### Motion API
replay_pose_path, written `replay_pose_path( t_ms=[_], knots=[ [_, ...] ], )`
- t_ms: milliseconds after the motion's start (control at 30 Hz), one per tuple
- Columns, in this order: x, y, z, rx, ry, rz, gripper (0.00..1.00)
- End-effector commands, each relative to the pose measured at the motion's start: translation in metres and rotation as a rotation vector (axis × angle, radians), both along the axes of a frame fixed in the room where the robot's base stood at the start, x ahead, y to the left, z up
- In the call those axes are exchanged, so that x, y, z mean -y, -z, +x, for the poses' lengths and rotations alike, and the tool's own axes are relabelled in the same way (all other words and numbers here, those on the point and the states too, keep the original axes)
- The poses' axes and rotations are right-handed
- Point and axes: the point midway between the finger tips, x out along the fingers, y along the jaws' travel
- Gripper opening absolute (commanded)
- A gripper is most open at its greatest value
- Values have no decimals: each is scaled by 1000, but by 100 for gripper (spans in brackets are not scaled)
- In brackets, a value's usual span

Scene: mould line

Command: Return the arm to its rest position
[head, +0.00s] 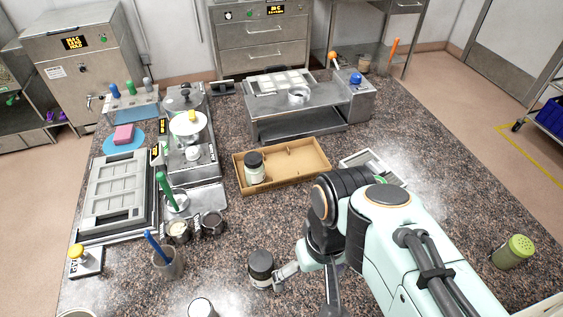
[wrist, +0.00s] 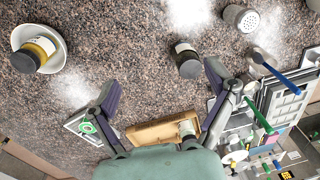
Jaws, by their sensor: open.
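My arm reaches over the front right of the speckled worktop. My gripper (head: 303,286) is low over the worktop in the head view, partly hidden by my arm. In the wrist view my gripper (wrist: 160,84) has its fingers wide apart with nothing between the tips. A dark-lidded jar (head: 261,268) stands just left of one finger in the head view; whether they touch I cannot tell. The same jar (wrist: 187,62) shows beyond the fingertips in the wrist view.
A cardboard tray (head: 312,176) holding a jar (head: 254,170) lies behind my gripper. A cup with a blue-handled tool (head: 167,264) stands left. A yellow-labelled jar (wrist: 35,55) lies in a white bowl. White powder patches lie about.

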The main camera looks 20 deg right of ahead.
Motion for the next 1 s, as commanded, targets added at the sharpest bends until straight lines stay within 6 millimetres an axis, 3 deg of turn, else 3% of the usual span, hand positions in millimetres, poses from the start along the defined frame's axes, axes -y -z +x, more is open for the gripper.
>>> replay_pose_path(
  t_ms=[100, 200, 1000],
  knots=[
    [-15, 6, -28, -24, -117, -12, 84],
    [-18, 8, -34, -31, -143, -16, 84],
    [-17, 8, -33, -29, -138, -15, 84]
  ],
)
